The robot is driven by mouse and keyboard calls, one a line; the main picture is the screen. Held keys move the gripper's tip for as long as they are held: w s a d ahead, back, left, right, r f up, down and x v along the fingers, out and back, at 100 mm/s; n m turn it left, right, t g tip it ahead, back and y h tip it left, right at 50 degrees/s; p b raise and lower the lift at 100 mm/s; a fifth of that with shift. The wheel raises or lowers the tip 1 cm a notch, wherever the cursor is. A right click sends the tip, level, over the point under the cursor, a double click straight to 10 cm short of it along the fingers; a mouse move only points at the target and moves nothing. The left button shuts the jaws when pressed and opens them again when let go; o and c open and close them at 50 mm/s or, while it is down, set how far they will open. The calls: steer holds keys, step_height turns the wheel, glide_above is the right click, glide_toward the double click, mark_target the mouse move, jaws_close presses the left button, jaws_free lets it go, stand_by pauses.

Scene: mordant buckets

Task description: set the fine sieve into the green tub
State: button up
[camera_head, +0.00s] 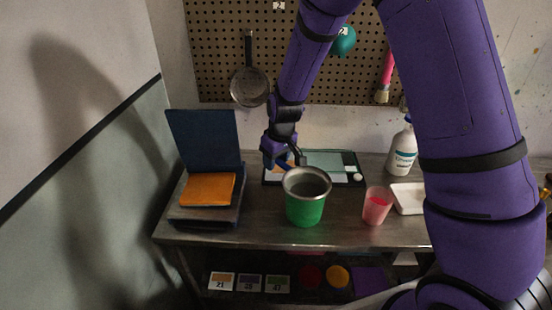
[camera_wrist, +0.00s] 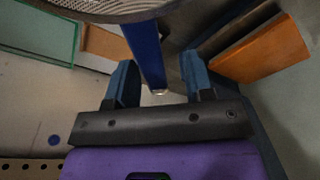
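The green tub (camera_head: 305,210) stands upright on the metal bench. A round sieve with a grey metal rim (camera_head: 307,193) sits in the tub's mouth, roughly level. In the wrist view its fine mesh (camera_wrist: 95,6) shows at the top edge, with a blue handle (camera_wrist: 146,55) reaching toward me. My gripper (camera_head: 281,161) is just behind and left of the tub. In the wrist view my gripper (camera_wrist: 161,80) has its fingers apart, one on each side of the handle's end, with visible gaps. The tub is not identifiable in the wrist view.
A pink cup (camera_head: 376,205), a white tray (camera_head: 408,198) and a white bottle (camera_head: 402,150) stand to the right. An orange block (camera_head: 208,189) lies before a dark blue panel (camera_head: 204,139) at left. A strainer (camera_head: 249,85) hangs on the pegboard. The bench front is clear.

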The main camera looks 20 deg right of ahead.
steer(key=shift+r, duration=0.1)
step_height(320, 180, up, 10)
steer(key=s, duration=0.1)
steer(key=shift+s+d+r, duration=0.2)
steer(key=shift+s+d, duration=0.1)
steer(key=shift+d, duration=0.15)
stand_by(0.4)
steer(key=s+d+r+m+t, duration=0.1)
steer(key=s+d+r, duration=0.3)
steer(key=s+r, duration=0.35)
steer(key=s+d+r+m+t, duration=0.1)
steer(key=s+d+r+m, duration=0.15)
steer(key=s+r, duration=0.45)
steer(key=s+d+r+m, duration=0.1)
steer(key=s+d+r, duration=0.1)
steer(key=s, duration=0.5)
steer(key=s+d+r+m+t+h, duration=0.1)
steer(key=s+d+r, duration=0.1)
steer(key=s, duration=0.6)
steer(key=shift+s+d+r, duration=0.25)
steer(key=shift+s+d, duration=0.05)
steer(key=shift+d, duration=0.2)
